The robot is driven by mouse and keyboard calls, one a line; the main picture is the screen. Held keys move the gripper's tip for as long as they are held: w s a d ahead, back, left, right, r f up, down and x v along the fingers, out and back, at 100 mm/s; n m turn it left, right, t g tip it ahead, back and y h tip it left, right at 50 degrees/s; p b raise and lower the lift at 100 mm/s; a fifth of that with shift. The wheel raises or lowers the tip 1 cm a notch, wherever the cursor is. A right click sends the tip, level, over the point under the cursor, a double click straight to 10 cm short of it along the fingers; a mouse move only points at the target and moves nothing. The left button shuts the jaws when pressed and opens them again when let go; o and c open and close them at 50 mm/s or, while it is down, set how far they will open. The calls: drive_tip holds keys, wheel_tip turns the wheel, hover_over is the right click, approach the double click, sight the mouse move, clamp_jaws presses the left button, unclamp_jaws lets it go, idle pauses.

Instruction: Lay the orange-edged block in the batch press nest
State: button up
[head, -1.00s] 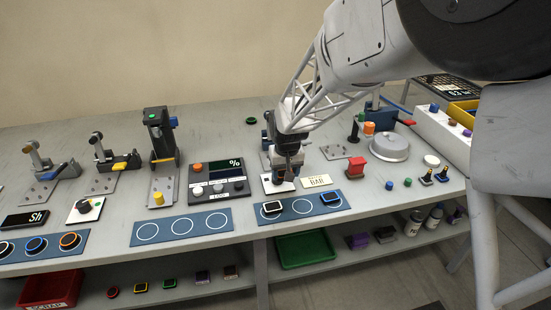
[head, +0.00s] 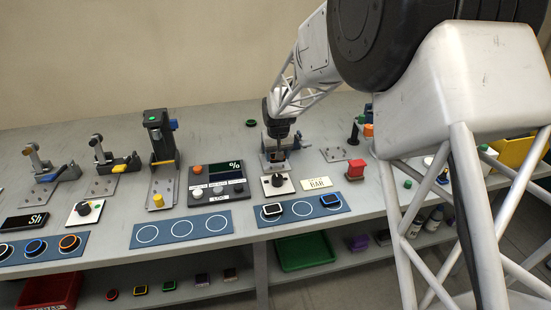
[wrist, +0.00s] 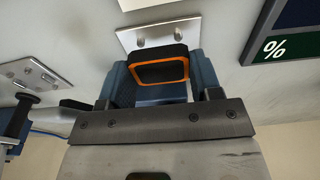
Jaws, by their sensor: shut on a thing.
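An orange-edged block (wrist: 158,70) with a dark face sits between the blue finger pads of my gripper (wrist: 158,88) in the wrist view. The gripper is shut on it. In the head view my gripper (head: 275,158) is low at the press station (head: 269,138) behind the BAR sign, above its metal plate. The press is partly hidden by my gripper, and its nest cannot be made out. In the wrist view a bolted metal plate (wrist: 140,38) lies just beyond the block. Whether the block touches anything below is unclear.
A knob box (head: 278,184) and a BAR sign (head: 316,183) stand in front of the press. A display panel (head: 218,184) is to the left, a red button block (head: 355,170) to the right. A blue mat (head: 290,215) with several blocks lies along the front edge.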

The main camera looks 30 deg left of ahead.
drive_tip(key=shift+w+a+f, duration=0.15)
drive_tip(key=shift+w+a, duration=0.9)
drive_tip(key=shift+w, duration=0.05)
drive_tip(key=shift+f, duration=1.75)
drive_tip(key=shift+f, duration=0.1)
drive_tip(key=o, duration=1)
drive_tip(key=r, duration=0.8)
drive_tip(key=s+d+r, duration=0.1)
drive_tip(key=r, duration=0.3)
drive_tip(key=shift+r, duration=0.1)
